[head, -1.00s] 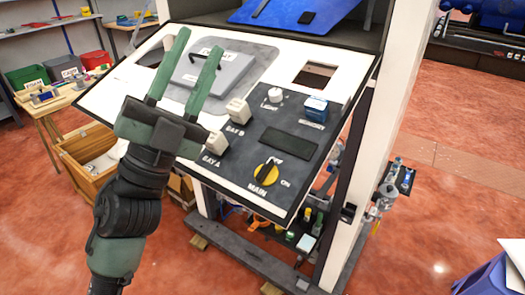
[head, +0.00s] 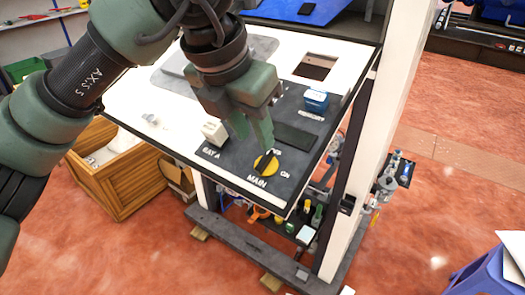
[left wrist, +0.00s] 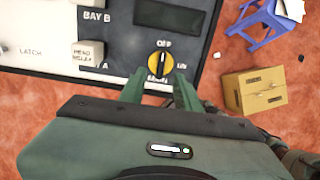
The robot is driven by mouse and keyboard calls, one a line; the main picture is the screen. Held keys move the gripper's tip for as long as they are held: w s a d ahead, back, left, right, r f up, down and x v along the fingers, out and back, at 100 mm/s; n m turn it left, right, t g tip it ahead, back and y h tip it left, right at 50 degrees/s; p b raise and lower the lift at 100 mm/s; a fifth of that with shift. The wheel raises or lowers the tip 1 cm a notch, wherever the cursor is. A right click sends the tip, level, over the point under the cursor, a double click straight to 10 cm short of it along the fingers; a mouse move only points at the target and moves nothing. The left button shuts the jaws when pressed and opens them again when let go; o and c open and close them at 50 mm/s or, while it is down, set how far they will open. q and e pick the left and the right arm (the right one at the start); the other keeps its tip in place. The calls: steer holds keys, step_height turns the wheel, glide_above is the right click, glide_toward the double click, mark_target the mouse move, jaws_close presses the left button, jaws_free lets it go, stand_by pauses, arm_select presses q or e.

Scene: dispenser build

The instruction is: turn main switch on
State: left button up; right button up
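The main switch (head: 265,165) is a yellow round knob with a black bar on the dark part of the tilted panel (head: 135,118). It also shows in the left wrist view (left wrist: 160,64), where its black bar stands upright, in line with the OFF label above it; ON is to the right. My left gripper (head: 253,143) is open, its green fingers pointing down just above the knob. In the left wrist view the gripper (left wrist: 159,86) has its fingertips apart on either side below the knob; I cannot tell whether they touch the panel. My right gripper is not in view.
The white BAY A block (head: 214,133) is left of the knob. The blue block (head: 316,101) and a dark display (head: 294,136) are beyond it. A white post (head: 365,170) stands right of the panel. A wooden crate (head: 120,175) is on the floor at left.

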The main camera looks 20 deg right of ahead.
mark_target(265, 158)
arm_select(q)
steer(key=p+x, duration=0.1)
steer(key=x, duration=0.5)
steer(key=shift+d+f, duration=0.25)
steer(key=shift+f, duration=0.1)
jaws_close()
